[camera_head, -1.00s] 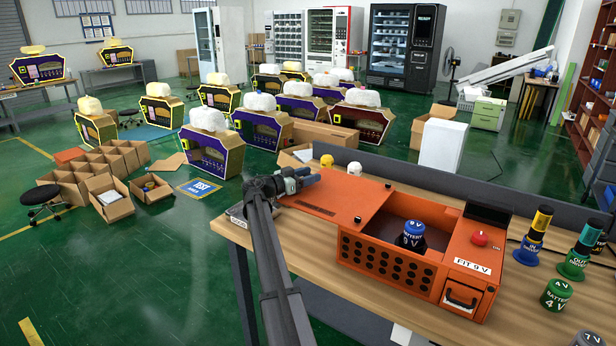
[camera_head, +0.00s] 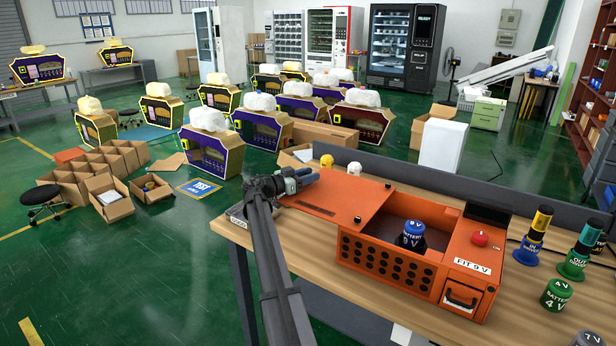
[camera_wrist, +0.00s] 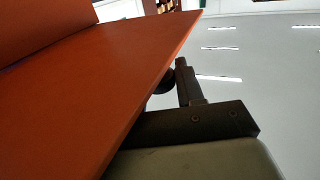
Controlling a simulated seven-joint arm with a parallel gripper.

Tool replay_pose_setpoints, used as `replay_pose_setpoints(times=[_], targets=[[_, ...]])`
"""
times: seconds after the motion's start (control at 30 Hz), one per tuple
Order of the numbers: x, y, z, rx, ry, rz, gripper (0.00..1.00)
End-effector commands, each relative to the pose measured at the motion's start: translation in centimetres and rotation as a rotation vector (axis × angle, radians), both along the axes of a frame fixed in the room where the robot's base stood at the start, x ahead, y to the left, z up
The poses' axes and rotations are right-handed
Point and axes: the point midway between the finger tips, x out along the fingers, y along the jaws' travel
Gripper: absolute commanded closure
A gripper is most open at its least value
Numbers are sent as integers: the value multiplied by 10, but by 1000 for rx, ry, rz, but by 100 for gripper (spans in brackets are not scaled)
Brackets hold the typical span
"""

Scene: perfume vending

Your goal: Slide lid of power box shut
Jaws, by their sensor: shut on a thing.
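The orange power box (camera_head: 390,265) stands on the wooden table, with "FIT 9 V" on its right part. Its flat orange lid (camera_head: 337,196) lies slid out to the left, leaving the box's cavity uncovered. A blue-topped battery (camera_head: 413,235) stands upright in the cavity. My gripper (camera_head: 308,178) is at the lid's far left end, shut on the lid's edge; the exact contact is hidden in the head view. In the wrist view, the orange panel (camera_wrist: 100,80) fills the left side, and a dark finger (camera_wrist: 190,122) lies against its edge.
A yellow knob (camera_head: 327,161) and a white knob (camera_head: 354,169) show behind the lid. A grey partition (camera_head: 450,192) runs along the table's back.

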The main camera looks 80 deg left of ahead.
Motion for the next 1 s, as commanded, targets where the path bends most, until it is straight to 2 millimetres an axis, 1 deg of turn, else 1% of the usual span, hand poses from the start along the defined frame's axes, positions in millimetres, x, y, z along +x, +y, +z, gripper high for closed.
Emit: replay_pose_setpoints(times=[0.17, 0.27, 0.33, 0.47, 0.7, 0.9, 1.0], targets=[[3, -4, 0, -2, -1, 0, 100], [11, -13, 0, -2, -1, 0, 100], [20, -23, 0, -3, -1, 0, 100], [44, -48, 0, -3, -1, -3, 100], [93, -98, 0, -4, -2, -3, 100], [127, -131, 0, -4, -2, -3, 100], [138, -142, 0, -3, -2, -2, 100]])
